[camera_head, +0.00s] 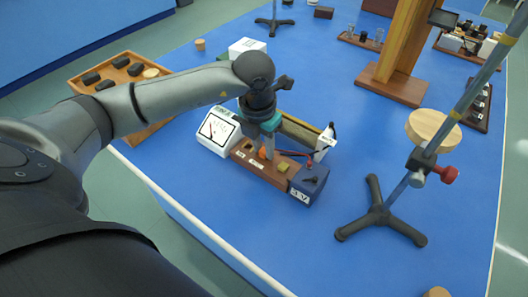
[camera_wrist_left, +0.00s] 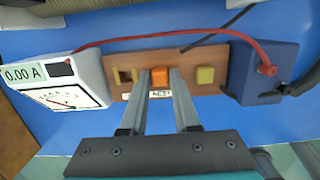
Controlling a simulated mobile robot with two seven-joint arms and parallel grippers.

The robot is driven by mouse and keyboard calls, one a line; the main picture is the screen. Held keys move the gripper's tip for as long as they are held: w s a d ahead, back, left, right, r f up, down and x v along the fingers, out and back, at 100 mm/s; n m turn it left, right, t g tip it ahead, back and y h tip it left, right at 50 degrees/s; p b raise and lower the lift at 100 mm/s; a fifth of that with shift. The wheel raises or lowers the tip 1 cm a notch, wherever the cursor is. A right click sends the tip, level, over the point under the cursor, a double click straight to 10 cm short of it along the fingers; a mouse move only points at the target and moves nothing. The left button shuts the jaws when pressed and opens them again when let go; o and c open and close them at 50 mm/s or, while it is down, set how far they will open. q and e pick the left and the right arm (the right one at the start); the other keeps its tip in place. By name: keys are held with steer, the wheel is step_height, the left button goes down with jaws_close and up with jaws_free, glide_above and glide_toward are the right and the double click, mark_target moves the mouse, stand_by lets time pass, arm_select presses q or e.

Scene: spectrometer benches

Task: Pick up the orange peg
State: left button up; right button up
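The orange peg (camera_wrist_left: 160,77) sits in a brown wooden board (camera_wrist_left: 147,58) that has a label strip along one edge. In the head view the peg (camera_head: 262,153) is partly hidden by my left gripper (camera_head: 268,156). In the left wrist view my left gripper (camera_wrist_left: 158,76) is open, with one finger on each side of the peg. Small gaps seem to show between the fingers and the peg. A yellow-green peg (camera_wrist_left: 205,75) stands in the board to the right of the fingers. My right gripper is in neither view.
A white meter (camera_wrist_left: 62,88) adjoins the board's left end and a dark blue box (camera_wrist_left: 262,72) its right end. A red wire (camera_wrist_left: 165,36) arches along the board. A tripod stand (camera_head: 378,215) stands to the right, and a wooden tray (camera_head: 150,130) lies left.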

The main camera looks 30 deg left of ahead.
arm_select(q)
jaws_close()
steer(key=shift+r, duration=0.1)
